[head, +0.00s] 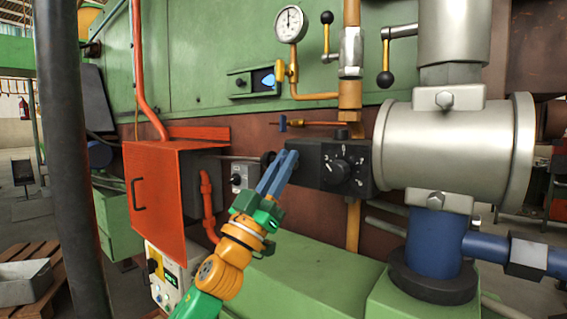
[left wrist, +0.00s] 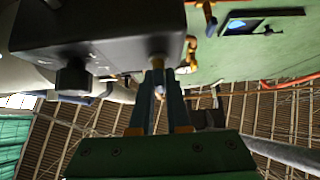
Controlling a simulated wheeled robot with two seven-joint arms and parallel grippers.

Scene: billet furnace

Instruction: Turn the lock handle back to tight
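My left gripper (head: 287,156) has two blue fingers, slightly apart, raised to the left end of a black box (head: 310,163) with a round dial knob (head: 342,170). In the left wrist view the fingertips (left wrist: 159,84) lie at the underside of this box (left wrist: 110,30), one on each side of a short brass-coloured piece (left wrist: 158,62). I cannot tell whether they touch it. A dark round part (head: 268,157) shows just left of the fingertips. I cannot make out clearly which part is the lock handle or its angle. My right gripper is out of view.
An orange box (head: 155,200) stands left of my left arm. A large silver cylinder (head: 450,143) on a blue pipe (head: 436,240) stands right. A gauge (head: 291,24) and black-knobbed levers (head: 386,78) are above. A thin rod with a blue end (head: 282,123) lies just above the fingertips.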

